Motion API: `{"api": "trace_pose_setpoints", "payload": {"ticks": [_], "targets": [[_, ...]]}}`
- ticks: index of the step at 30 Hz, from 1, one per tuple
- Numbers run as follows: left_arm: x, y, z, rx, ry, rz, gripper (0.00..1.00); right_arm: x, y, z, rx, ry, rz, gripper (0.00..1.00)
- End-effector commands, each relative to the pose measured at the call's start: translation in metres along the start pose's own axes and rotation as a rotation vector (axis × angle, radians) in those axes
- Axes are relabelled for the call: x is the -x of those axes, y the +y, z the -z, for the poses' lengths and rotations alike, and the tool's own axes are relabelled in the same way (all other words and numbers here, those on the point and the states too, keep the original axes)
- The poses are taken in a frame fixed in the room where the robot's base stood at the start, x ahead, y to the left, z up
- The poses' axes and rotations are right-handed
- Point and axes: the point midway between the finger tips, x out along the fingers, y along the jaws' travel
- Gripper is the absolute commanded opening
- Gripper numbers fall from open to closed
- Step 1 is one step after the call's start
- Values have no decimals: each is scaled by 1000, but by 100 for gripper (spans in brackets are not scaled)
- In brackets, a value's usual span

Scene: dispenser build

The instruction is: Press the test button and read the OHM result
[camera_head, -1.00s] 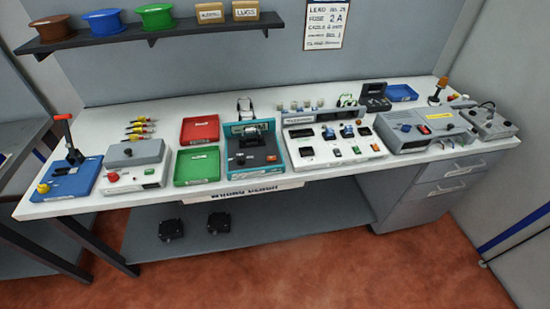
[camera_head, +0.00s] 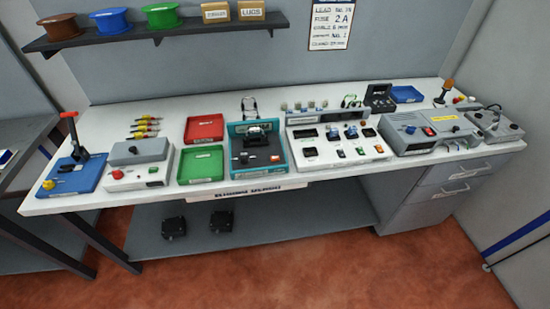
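Neither gripper is in view. Several devices with buttons stand on the white bench, and their labels are too small to read. A white panel (camera_head: 325,165) has dark displays and several small switches. A teal-framed fixture (camera_head: 259,173) holds a dark part. I cannot tell which button is the test button, and no OHM reading is legible.
A red tray (camera_head: 204,119) and a green tray (camera_head: 185,168) lie left of the teal fixture. A blue press with a lever (camera_head: 76,180) stands at the left end. A shelf with spools (camera_head: 113,32) hangs above. Open red floor (camera_head: 300,270) lies in front.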

Motion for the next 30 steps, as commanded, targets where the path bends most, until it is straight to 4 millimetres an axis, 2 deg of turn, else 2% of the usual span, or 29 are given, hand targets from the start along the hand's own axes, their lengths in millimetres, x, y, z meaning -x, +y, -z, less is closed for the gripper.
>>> {"api": "trace_pose_setpoints", "payload": {"ticks": [1,7,30], "targets": [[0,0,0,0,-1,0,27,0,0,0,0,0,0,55],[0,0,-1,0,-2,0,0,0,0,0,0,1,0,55],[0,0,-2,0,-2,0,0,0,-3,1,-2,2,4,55]]}}
